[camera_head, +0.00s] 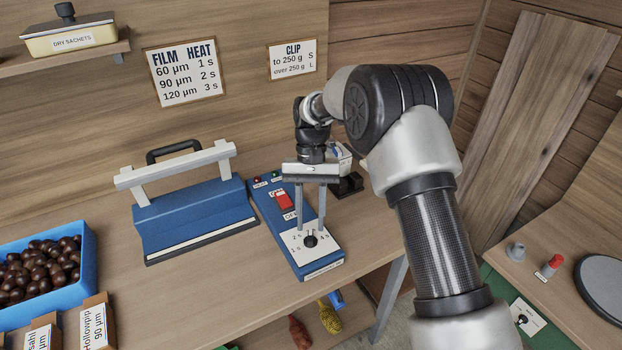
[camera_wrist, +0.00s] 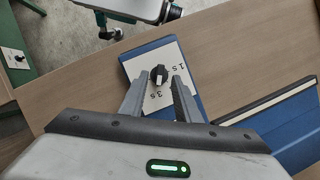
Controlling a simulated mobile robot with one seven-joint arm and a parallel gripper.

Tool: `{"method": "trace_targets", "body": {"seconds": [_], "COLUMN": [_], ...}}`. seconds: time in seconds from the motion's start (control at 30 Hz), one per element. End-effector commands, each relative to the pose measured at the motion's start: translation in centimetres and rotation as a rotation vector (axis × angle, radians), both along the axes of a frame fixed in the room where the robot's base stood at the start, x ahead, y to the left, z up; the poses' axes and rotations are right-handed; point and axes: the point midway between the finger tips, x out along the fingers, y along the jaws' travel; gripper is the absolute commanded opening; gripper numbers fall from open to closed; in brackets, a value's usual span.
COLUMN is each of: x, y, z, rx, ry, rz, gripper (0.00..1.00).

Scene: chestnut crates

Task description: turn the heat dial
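The heat dial (camera_head: 310,240) is a small black knob on a white plate marked in seconds, at the near end of a blue control box (camera_head: 331,262). My gripper (camera_head: 310,228) points down over the plate with its fingers apart and nothing between their upper parts. In the wrist view the dial (camera_wrist: 159,74) lies just beyond the gap between the open fingertips (camera_wrist: 160,82). I cannot tell whether the fingers touch it. Its pointer setting is too small to read surely. A red switch (camera_head: 284,200) sits further back on the box.
A blue sealer (camera_head: 190,215) with a white bar stands left of the box. A blue crate (camera_head: 88,285) of chestnuts and labelled cards (camera_head: 97,325) are at the left. A wall sign (camera_head: 186,72) lists film thickness and seconds. A black object (camera_head: 348,186) stands behind my gripper.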

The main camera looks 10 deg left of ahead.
Motion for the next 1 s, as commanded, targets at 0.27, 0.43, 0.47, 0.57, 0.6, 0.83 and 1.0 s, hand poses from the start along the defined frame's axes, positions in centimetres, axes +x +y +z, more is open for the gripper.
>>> {"method": "trace_targets", "body": {"seconds": [0.27,0.43,0.47,0.57,0.6,0.83,1.0], "x": [2.8,4.3,4.5,5.0,5.2,5.6,5.6], "y": [0.3,0.5,0.6,0.6,0.6,0.7,0.7], "z": [6.5,10.2,10.7,12.1,12.5,13.5,13.5], "rx": [0.002,0.001,0.001,0.001,0.000,0.000,0.000], "ry": [-0.006,-0.005,-0.005,-0.004,-0.003,-0.002,-0.001], "rz": [-0.002,-0.001,-0.001,0.000,0.000,0.000,0.000], "gripper": [0.30,0.30,0.30,0.30,0.30,0.30,0.30]}}
